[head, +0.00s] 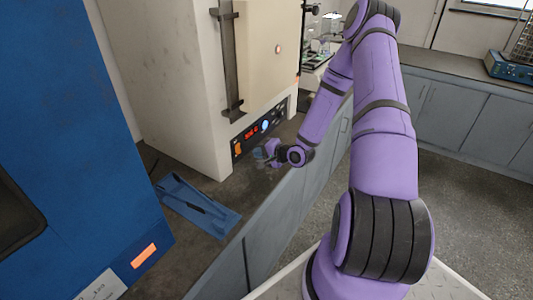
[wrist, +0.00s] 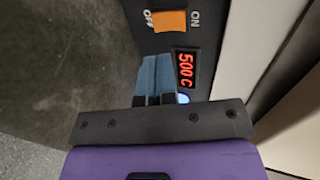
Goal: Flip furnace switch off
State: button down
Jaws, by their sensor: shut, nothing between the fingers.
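The furnace (head: 180,95) is a large pale box with a closed door, standing on the dark counter. Its black control panel (wrist: 137,15) has an orange rocker switch (wrist: 170,21) between the words OFF and ON; the switch also shows in the head view (head: 238,148). A red display (wrist: 186,70) reads 500 C. My gripper (wrist: 153,62) is shut and empty, its bluish fingertips just below the switch in the wrist view, toward the OFF side, with a small gap in the picture. In the head view my gripper (head: 260,154) is in front of the panel's lower edge. Which way the switch is tilted is unclear.
A blue tray-like object (head: 212,217) lies on the counter left of my gripper. A large blue machine (head: 75,110) stands at the left. The counter in front of the furnace is otherwise clear. Grey cabinets (head: 455,115) line the back.

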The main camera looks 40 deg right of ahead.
aim_at(238, 148)
jog(key=x, duration=0.7)
jog(key=shift+w+a+f, duration=0.1)
jog(key=shift+w, duration=0.2)
jog(key=shift+w+f, duration=0.1)
jog(key=shift+w, duration=0.05)
jog(key=shift+r, duration=0.9)
